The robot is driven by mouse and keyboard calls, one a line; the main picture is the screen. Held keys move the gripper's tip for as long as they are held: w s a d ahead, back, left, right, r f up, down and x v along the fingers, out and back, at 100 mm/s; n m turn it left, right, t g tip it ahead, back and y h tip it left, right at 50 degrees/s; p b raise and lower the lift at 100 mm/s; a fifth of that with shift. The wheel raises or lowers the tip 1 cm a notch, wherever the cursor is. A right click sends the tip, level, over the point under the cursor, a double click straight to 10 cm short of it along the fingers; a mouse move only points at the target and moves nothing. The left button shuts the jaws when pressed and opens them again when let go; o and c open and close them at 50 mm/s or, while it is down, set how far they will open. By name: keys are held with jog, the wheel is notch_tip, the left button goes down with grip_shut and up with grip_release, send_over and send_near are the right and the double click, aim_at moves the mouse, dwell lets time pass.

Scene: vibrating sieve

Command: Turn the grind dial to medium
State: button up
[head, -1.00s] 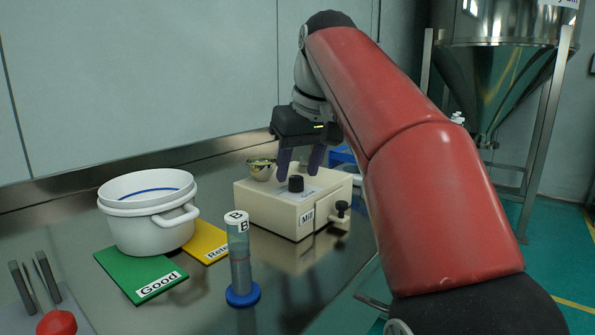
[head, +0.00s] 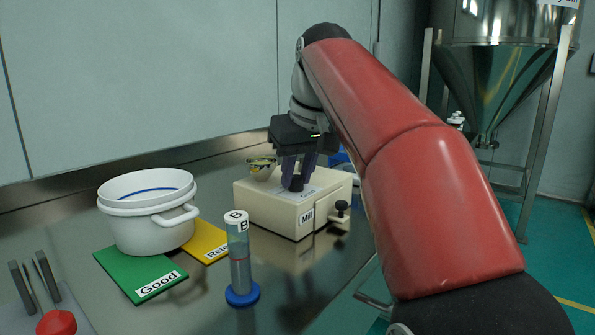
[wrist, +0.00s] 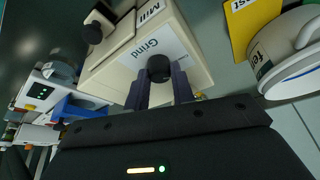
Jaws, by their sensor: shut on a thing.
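The mill (head: 270,212) is a cream box on the steel bench in the head view, with a "Mill" label on its front. The black grind dial (wrist: 159,68) stands on its top beside a "Grind" label in the wrist view. My gripper (head: 297,178) points down over the mill, its two fingers shut on the dial from either side. In the wrist view my gripper (wrist: 160,80) has a finger on each side of the dial. The dial's pointer and scale marks are too small or hidden to read.
A white pot (head: 150,225) stands left on green (head: 140,272) and yellow (head: 207,243) cards. A labelled cylinder (head: 239,262) with a blue base stands in front of the mill. A small bowl (head: 262,170) sits behind the dial. A black side knob (head: 341,207) sticks out at the mill's right.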

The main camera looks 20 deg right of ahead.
jog(key=shift+m, duration=0.3)
jog(key=m+h, duration=0.1)
jog(key=m, duration=0.1)
jog(key=m+h, duration=0.1)
jog(key=m, duration=0.2)
jog(key=shift+a+m, duration=0.2)
jog(key=shift+m, duration=0.1)
jog(key=m+h, duration=0.1)
jog(key=m, duration=0.1)
jog(key=m+g+h, duration=0.1)
jog(key=m, duration=0.2)
jog(key=shift+w+a, duration=0.1)
jog(key=shift+m, duration=0.4)
jog(key=o, duration=1)
